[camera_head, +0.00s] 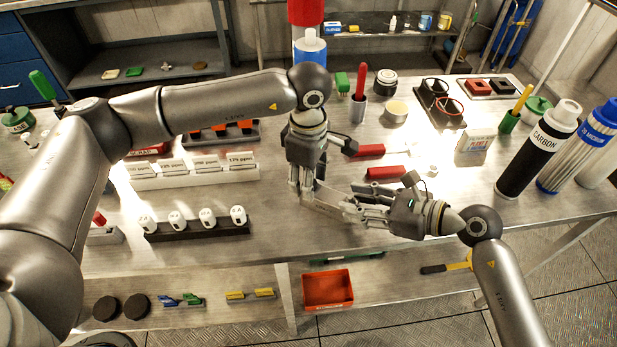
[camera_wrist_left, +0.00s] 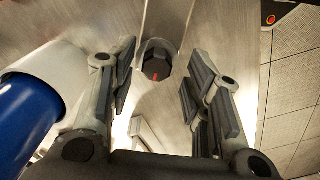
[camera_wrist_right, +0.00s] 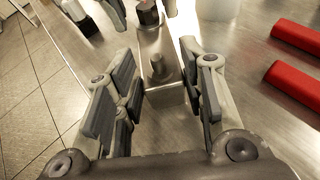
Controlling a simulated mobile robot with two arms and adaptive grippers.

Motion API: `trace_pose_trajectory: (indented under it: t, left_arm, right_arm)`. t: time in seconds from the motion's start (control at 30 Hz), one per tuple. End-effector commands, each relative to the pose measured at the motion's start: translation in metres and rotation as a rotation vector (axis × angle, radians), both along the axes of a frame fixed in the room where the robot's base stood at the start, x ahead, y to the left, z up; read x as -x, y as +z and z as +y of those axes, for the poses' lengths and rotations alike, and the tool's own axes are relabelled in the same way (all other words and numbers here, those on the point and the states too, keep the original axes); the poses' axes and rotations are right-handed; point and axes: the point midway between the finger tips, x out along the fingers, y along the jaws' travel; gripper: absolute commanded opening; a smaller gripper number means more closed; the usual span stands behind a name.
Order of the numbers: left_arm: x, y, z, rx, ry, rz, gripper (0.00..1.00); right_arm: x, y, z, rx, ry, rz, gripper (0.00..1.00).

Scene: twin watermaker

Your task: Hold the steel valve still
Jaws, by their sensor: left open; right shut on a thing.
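The steel valve (camera_wrist_right: 158,62) is a metal block with a round post and a dark knob at its far end. In the left wrist view its dark knob (camera_wrist_left: 155,68) carries a red mark. In the head view the valve (camera_head: 322,198) lies on the steel bench, partly hidden by my grippers. My right gripper (camera_head: 350,208) reaches in from the right, shut on the valve's body, with its fingers on either side. My left gripper (camera_head: 304,188) points down at the valve's knob end, open, its fingers apart on both sides of the knob.
Red-handled tools (camera_head: 385,172) lie just behind my right gripper. A row of small white-capped items (camera_head: 208,217) stands to the left. Tall filter cartridges (camera_head: 538,150) stand at the right. An orange bin (camera_head: 328,288) sits on the lower shelf. The bench's front edge is close to the valve.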

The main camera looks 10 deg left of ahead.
Motion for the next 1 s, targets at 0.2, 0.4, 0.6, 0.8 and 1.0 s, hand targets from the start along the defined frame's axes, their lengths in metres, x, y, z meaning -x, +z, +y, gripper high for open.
trace_pose_trajectory:
  t: [0.2, 0.4, 0.6, 0.8, 1.0]
  left_arm:
    - [-0.001, 0.032, 0.000, 0.002, -0.001, -0.006, 0.45]
    - [-0.001, 0.076, -0.001, 0.003, -0.001, -0.004, 0.45]
    - [-0.001, 0.107, 0.000, 0.003, -0.001, -0.002, 0.45]
    - [0.000, 0.118, 0.000, 0.001, -0.001, 0.000, 0.45]
    - [0.000, 0.118, 0.000, 0.001, -0.001, 0.000, 0.45]
  right_arm:
    - [0.000, -0.001, 0.000, 0.002, 0.000, 0.001, 0.02]
    - [0.000, -0.001, 0.000, 0.001, 0.001, 0.002, 0.02]
    - [0.001, -0.001, 0.000, 0.001, 0.001, 0.003, 0.02]
    - [0.001, -0.001, 0.000, 0.001, 0.001, 0.003, 0.02]
    - [0.001, -0.001, 0.000, 0.002, 0.001, 0.003, 0.02]
